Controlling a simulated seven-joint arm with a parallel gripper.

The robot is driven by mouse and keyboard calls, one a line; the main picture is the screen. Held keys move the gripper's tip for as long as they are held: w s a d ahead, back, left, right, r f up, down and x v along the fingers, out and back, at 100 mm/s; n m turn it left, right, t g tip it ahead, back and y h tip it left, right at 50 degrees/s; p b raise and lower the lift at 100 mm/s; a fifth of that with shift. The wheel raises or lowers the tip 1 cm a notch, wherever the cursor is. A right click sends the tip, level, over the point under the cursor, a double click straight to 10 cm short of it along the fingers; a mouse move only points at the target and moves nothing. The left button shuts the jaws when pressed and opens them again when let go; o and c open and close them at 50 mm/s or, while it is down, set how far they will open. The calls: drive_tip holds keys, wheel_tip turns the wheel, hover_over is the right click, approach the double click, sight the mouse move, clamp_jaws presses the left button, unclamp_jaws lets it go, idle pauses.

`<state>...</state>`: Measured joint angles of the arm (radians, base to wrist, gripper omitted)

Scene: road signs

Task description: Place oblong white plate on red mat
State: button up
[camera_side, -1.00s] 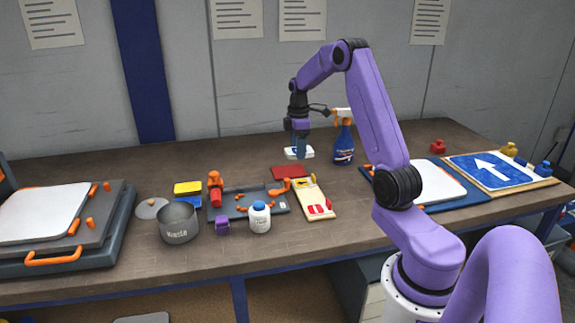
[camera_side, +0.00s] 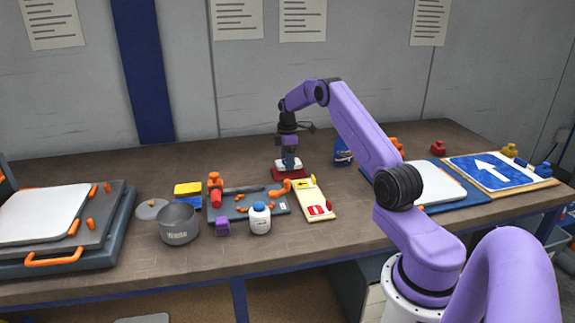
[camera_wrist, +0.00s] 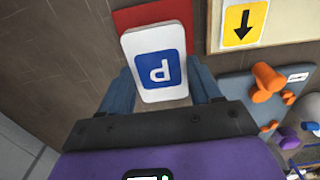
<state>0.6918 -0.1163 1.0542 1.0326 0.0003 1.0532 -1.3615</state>
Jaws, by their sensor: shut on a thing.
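The oblong white plate (camera_wrist: 135,45) carries a blue square with a white P and is held between the fingers of my gripper (camera_wrist: 163,92) in the wrist view. In the side view the plate (camera_side: 282,164) is at my gripper (camera_side: 290,163), over the red mat (camera_side: 291,175). The red mat (camera_wrist: 150,15) also shows beyond and beside the plate in the wrist view. The plate and the fingers hide part of the mat. I cannot tell whether the plate touches it.
A board with small signs (camera_side: 314,202) lies just right of the mat. A grey tray (camera_side: 275,208) with orange pieces is in front of it. A pot (camera_side: 178,225) and white bottle (camera_side: 259,218) stand nearer the front edge.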

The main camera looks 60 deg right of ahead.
drive_tip(key=shift+f, duration=1.05)
drive_tip(key=shift+f, duration=0.1)
drive_tip(key=o, duration=1.1)
drive_tip(key=shift+c, duration=0.2)
